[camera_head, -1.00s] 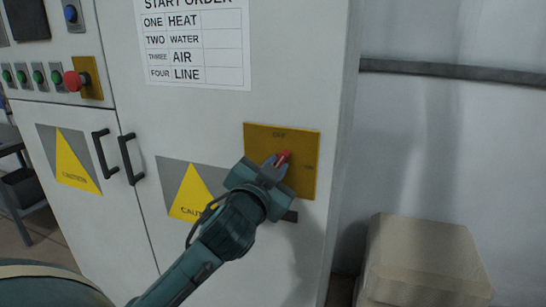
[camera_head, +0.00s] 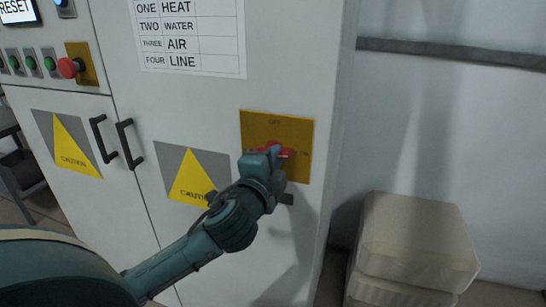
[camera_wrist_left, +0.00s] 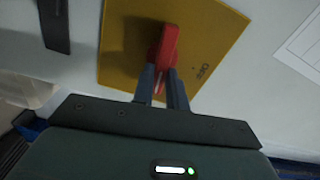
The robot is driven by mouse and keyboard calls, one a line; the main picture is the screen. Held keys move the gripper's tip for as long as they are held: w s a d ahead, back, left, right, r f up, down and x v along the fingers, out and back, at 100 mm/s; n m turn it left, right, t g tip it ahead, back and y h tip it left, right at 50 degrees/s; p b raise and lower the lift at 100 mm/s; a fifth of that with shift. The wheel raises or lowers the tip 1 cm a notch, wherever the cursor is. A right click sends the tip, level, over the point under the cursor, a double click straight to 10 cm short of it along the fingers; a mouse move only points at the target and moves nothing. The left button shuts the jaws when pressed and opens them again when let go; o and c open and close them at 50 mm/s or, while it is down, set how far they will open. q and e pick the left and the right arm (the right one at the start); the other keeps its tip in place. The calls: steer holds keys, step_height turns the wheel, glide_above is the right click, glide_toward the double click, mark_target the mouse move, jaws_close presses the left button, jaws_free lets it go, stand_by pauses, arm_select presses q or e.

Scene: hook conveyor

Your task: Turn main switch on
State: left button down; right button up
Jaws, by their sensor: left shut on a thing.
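The main switch is a red rotary handle (camera_head: 284,154) on a yellow plate (camera_head: 290,128) marked OFF at the top and ON at the right. The handle lies roughly level, its end toward ON. My left gripper (camera_head: 271,153) is shut on the handle and hides part of it. In the left wrist view the two fingers (camera_wrist_left: 162,80) sit on either side of the red handle (camera_wrist_left: 168,42), in front of the plate (camera_wrist_left: 120,50). My right gripper is not in view.
The white cabinet carries a start order sheet (camera_head: 190,38), black door handles (camera_head: 128,145) and a red button (camera_head: 69,68) beside several green ones. A lit screen reads RESET (camera_head: 15,8). Pale boxes (camera_head: 415,240) stand on the floor at the right.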

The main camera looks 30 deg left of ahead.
arm_select(q)
steer(key=shift+m, duration=0.8)
steer(key=c, duration=1.4)
jaws_free()
steer(key=shift+f, duration=0.1)
